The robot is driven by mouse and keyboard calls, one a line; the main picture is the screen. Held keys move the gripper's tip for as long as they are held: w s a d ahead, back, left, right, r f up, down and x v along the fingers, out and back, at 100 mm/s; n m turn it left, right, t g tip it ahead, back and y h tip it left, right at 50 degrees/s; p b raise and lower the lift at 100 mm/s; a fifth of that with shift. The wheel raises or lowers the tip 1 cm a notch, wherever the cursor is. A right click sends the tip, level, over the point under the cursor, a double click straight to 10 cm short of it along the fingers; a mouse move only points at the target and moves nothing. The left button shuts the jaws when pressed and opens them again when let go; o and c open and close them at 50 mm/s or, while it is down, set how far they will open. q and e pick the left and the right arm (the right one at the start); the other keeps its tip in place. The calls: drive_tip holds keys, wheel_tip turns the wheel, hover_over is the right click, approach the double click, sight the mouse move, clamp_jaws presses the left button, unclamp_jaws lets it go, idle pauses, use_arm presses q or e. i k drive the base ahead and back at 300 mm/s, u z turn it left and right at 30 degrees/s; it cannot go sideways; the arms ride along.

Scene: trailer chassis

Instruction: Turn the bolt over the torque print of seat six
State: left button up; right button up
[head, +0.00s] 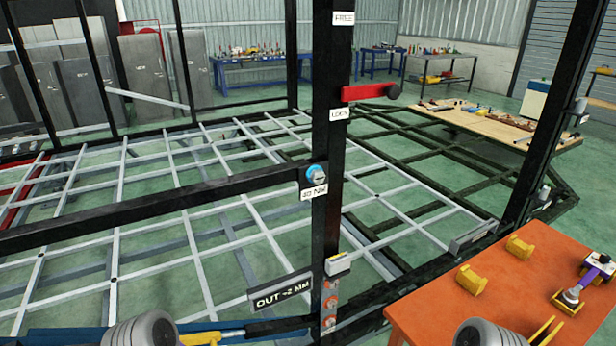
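A silver bolt head with a blue ring (316,172) sits on the dark upright post (328,130), where a dark horizontal beam meets it. A white label reading what looks like 50 NM (313,191) is directly below it. Several round fittings with orange-red rings (330,303) are stacked low on the same post. No seat number is readable. Grey rounded parts of my two arms show at the bottom edge, left and right of centre.
A red lever (370,92) juts right from the post, just above the LOCK label (339,114). A dark OUT +2 MM sign (280,291) is lower left. A pale grid frame lies behind.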

sight(314, 175)
drive_tip(key=u, duration=2.45)
drive_tip(key=k, duration=0.5)
drive_tip(key=z, duration=1)
